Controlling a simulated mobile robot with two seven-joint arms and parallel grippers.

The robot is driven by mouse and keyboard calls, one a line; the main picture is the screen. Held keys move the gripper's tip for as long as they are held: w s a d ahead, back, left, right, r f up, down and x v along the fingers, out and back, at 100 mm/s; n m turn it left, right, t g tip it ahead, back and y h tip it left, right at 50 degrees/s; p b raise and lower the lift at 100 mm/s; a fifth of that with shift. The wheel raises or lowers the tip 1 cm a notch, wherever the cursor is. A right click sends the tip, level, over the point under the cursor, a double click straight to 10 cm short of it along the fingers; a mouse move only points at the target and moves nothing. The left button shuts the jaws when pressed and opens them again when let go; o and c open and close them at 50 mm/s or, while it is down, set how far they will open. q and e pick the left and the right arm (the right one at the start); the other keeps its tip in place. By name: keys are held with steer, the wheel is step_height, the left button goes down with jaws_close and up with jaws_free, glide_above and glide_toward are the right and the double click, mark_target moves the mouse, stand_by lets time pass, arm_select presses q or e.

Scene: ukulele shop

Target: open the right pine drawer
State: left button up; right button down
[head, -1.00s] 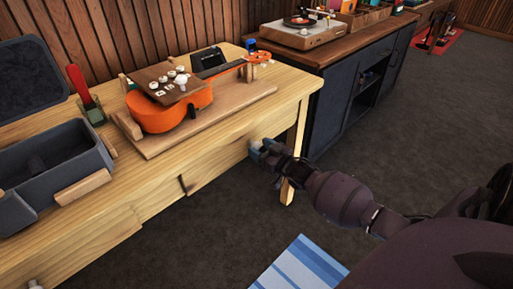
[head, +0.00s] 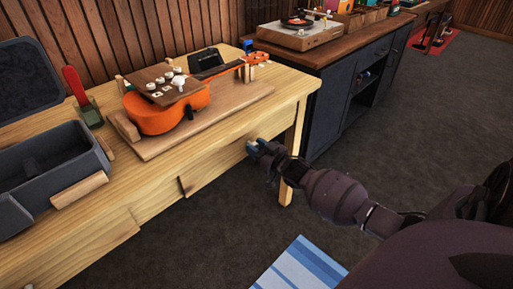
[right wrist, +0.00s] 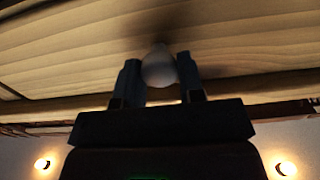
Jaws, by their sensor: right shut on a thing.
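The right pine drawer (head: 215,171) is in the front of the pine workbench, and its face looks about flush with the bench front. A dark narrow gap shows at its left edge. The knob's base meets the wood grain of the drawer. My left gripper is not in view.
On the workbench (head: 225,135) lie an orange ukulele (head: 165,117) on a wooden board, a grey open case (head: 50,165) and a red-handled tool (head: 75,84). A dark cabinet (head: 335,105) stands behind right. The floor before the drawer is clear, with a blue striped mat (head: 300,268).

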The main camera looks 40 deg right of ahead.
arm_select(q)
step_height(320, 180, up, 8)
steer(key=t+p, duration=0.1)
steer(key=p, duration=0.9)
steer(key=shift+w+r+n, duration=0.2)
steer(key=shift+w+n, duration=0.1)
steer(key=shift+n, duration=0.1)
arm_select(e)
steer(key=s+d, duration=0.2)
steer(key=s, duration=3.1)
steer(key=shift+s+d, duration=0.15)
steer(key=shift+d, duration=0.15)
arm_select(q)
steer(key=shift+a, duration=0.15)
arm_select(e)
steer(key=c, duration=0.8)
jaws_free()
steer(key=shift+s, duration=0.1)
